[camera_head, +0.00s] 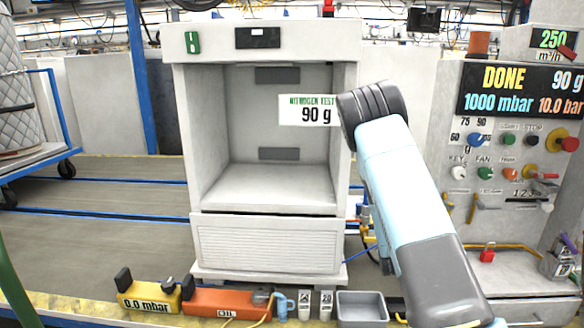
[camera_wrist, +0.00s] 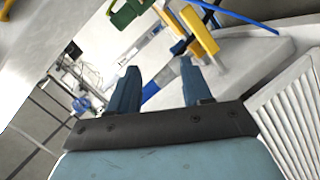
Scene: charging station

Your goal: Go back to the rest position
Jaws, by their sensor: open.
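My gripper (camera_wrist: 158,88) shows in the wrist view with its two dark blue fingers spread apart and nothing between them. In the head view my light blue and grey arm rises from the lower right to a dark grey joint in front of the right side of the white cabinet (camera_head: 268,187). The fingers do not show in the head view. The cabinet is open at the front and its chamber looks empty. A sign reading "NITROGEN TEST 90 g" (camera_head: 308,110) shows beside the dark joint.
A control panel (camera_head: 506,205) with knobs and a display reading "DONE" (camera_head: 503,77) stands at the right. A yellow gauge (camera_head: 147,302), an orange oil unit (camera_head: 222,303) and a grey bin (camera_head: 361,308) line the front edge. A cart (camera_head: 40,165) stands at left; the floor between is clear.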

